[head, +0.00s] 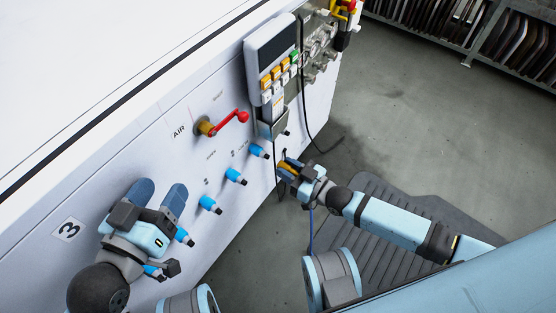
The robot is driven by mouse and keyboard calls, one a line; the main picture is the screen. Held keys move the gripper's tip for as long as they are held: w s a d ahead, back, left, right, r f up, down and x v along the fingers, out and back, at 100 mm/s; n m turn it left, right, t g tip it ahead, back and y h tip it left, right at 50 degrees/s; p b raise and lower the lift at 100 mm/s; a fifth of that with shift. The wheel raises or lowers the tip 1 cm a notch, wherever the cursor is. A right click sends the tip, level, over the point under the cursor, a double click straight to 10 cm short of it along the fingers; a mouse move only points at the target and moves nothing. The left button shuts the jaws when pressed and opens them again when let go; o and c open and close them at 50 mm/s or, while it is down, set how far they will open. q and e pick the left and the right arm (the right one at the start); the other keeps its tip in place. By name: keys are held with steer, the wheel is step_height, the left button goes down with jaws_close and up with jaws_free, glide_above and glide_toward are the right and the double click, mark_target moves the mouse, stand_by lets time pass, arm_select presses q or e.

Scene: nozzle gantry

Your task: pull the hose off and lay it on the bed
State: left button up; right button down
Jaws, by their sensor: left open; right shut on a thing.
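My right gripper (290,172) is beside the white front panel, below the hand control unit. It is shut on the hose's end, where an orange-yellow piece shows; my fingers hide most of it. A thin blue length of the hose (311,230) hangs below that gripper. I cannot tell whether the hose end still touches a fitting. My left gripper (158,200) is open and empty, in front of the panel at lower left. The bed (90,60) appears to be the wide white surface at upper left, and it is bare.
Several blue fittings with dark tips (236,176) run in a slanting row along the panel. A red-handled air valve (229,122) sticks out above them. A hand control unit (274,65) and a black cable (304,100) are near my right gripper. A rack (490,40) stands at back right.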

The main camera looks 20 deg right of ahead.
steer(key=shift+p+v, duration=0.45)
steer(key=shift+v, duration=0.75)
steer(key=shift+s+d, duration=0.1)
